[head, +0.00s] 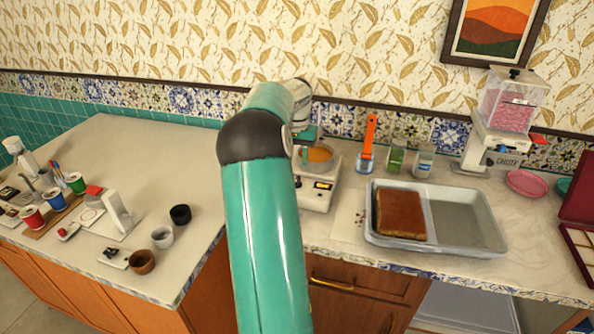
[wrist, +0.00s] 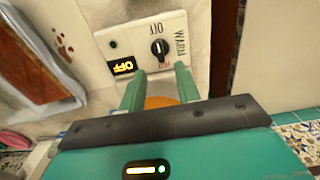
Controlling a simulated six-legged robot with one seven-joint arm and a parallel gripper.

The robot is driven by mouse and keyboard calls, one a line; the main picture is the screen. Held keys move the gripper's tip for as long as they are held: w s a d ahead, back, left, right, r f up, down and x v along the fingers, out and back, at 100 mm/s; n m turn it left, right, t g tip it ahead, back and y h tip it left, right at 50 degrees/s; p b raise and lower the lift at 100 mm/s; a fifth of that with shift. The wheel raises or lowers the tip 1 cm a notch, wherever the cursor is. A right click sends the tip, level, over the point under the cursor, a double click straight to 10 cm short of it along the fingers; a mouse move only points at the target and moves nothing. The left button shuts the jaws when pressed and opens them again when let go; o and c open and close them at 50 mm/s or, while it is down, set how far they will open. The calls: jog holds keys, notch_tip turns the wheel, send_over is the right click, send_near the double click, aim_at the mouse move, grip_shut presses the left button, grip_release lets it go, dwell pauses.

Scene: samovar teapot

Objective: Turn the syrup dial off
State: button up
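The syrup dial is a black knob (wrist: 159,48) on a white panel (wrist: 202,25) in the wrist view. Labels OFF and WARM and a small red label surround it. A white mark shows on the knob; I cannot tell surely which label it points at. A small display (wrist: 123,67) beside it reads OFF in lit yellow. My gripper (wrist: 158,80) is open and empty, its two teal fingers apart just short of the dial, not visibly touching it. Orange syrup (wrist: 160,102) shows between the fingers. In the head view the syrup warmer (head: 318,195) stands behind my arm, with orange syrup (head: 316,154) on top.
A metal tray (head: 470,250) with a brown cake (head: 400,214) lies right of the warmer. An orange-handled utensil (head: 368,140) and small jars (head: 424,162) stand behind it. A pink-filled machine (head: 505,125) is at back right. Cups (head: 162,236) stand on the left counter.

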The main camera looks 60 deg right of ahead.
notch_tip(320, 180, up, 6)
jog(key=shift+r, duration=0.25)
dwell(0.5)
jog(key=w+a+r+n+t, duration=0.1)
jog(key=w+a+r+n, duration=0.2)
jog(key=a, duration=0.8)
jog(key=w+a+r+n+t, duration=0.1)
jog(key=w+a+r+n, duration=0.2)
jog(key=a, duration=0.8)
jog(key=w+a+r+n+t, duration=0.1)
jog(key=w+a+r+n, duration=0.2)
jog(key=a, duration=0.8)
jog(key=s+a+f+n+t, duration=0.1)
jog(key=s+a+f+n, duration=0.1)
jog(key=a, duration=0.6)
jog(key=s+a+f+n, duration=0.2)
jog(key=s+a, duration=0.2)
jog(key=a, duration=0.5)
jog(key=s+a+f+n+t, duration=0.1)
jog(key=s+a+f+n, duration=0.1)
jog(key=a, duration=0.6)
jog(key=shift+s+a+n+t, duration=0.25)
jog(key=shift+s+n, duration=0.25)
jog(key=shift+s, duration=0.3)
jog(key=shift+d, duration=0.15)
